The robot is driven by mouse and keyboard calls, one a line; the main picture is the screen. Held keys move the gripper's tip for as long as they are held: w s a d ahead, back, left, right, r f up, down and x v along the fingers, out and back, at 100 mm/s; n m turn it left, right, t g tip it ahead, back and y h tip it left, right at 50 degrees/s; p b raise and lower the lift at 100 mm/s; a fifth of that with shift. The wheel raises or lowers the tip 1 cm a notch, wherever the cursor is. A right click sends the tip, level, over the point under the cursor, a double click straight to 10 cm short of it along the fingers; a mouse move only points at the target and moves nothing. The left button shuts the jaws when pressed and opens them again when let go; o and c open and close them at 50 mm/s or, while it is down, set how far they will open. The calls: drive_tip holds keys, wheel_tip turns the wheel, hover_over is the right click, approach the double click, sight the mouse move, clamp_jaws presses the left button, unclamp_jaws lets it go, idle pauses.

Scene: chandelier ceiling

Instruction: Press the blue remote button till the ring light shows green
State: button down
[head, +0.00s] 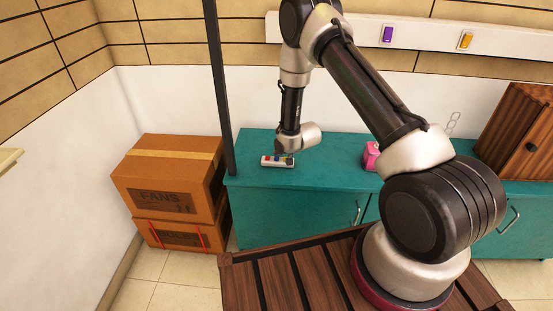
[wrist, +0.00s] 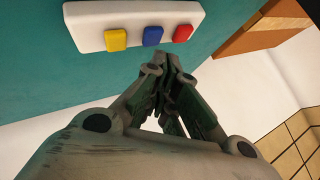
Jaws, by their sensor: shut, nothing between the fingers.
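A white remote (head: 268,162) lies on the teal cabinet top in the head view. The wrist view shows the remote (wrist: 88,40) with a yellow button (wrist: 116,40), a blue button (wrist: 152,36) in the middle and a red button (wrist: 183,33). My gripper (wrist: 163,58) is shut and empty. In the wrist picture its fingertips lie just below the remote's edge, under the gap between blue and red. I cannot tell the tips' height above the remote. In the head view my gripper is small and dark at the remote's right end. No ring light is in view.
The teal cabinet (head: 255,176) stands against the wall, with a dark post at its left end. A pink object (head: 370,156) and a wooden box (head: 515,130) stand farther right. Stacked cardboard boxes (head: 170,180) are left. Purple (head: 388,33) and orange (head: 466,40) switches are on the wall strip.

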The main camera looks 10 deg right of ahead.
drive_tip(key=shift+r, duration=2.5)
idle(0.5)
